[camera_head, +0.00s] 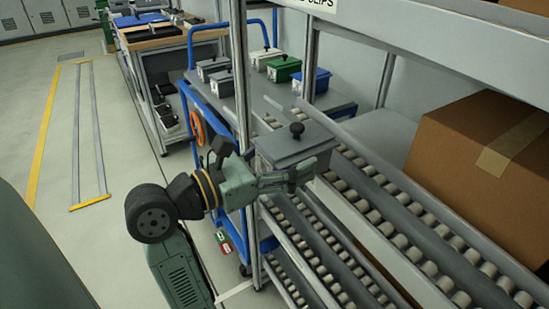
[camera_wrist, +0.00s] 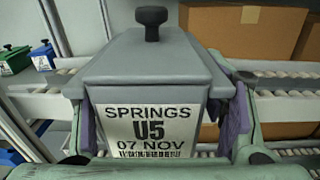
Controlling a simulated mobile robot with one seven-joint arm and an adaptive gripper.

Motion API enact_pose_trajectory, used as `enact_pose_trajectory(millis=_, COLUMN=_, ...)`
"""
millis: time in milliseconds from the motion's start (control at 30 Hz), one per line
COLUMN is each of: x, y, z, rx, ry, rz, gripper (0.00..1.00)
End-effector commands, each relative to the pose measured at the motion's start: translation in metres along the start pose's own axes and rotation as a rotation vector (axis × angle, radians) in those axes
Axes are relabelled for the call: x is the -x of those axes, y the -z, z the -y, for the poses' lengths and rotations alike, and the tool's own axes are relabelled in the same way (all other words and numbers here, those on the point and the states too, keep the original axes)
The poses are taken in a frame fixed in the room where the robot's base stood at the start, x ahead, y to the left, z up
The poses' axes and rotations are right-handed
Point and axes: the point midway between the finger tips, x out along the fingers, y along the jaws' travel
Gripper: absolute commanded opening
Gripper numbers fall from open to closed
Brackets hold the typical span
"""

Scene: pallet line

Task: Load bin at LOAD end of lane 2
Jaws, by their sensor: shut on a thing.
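A grey lidded bin (camera_head: 293,146) with a black knob is held at the near end of the roller rack. In the wrist view the bin (camera_wrist: 150,72) carries a white label reading SPRINGS U5 07 NOV. My gripper (camera_head: 290,180) is shut on the bin, with a finger along each side in the wrist view. The bin looks roughly level, above or at the end of the upper roller lane (camera_head: 375,196). I cannot tell whether its underside touches the rollers. No lane number is readable.
A blue-framed cart (camera_head: 190,100) behind the rack carries several lidded bins, including a green bin (camera_head: 284,69) and a blue bin (camera_head: 318,79). A rack post (camera_head: 240,75) stands close left of the held bin. A large cardboard box (camera_head: 480,165) sits at right. Floor at left is clear.

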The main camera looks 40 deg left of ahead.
Motion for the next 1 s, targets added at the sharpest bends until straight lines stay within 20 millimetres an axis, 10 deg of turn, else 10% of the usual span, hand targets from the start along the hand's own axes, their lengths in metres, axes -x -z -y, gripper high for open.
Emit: enact_pose_trajectory(millis=1000, x=-0.115, y=-0.002, z=0.003, rx=-0.001, ry=0.002, rz=0.003, gripper=0.04)
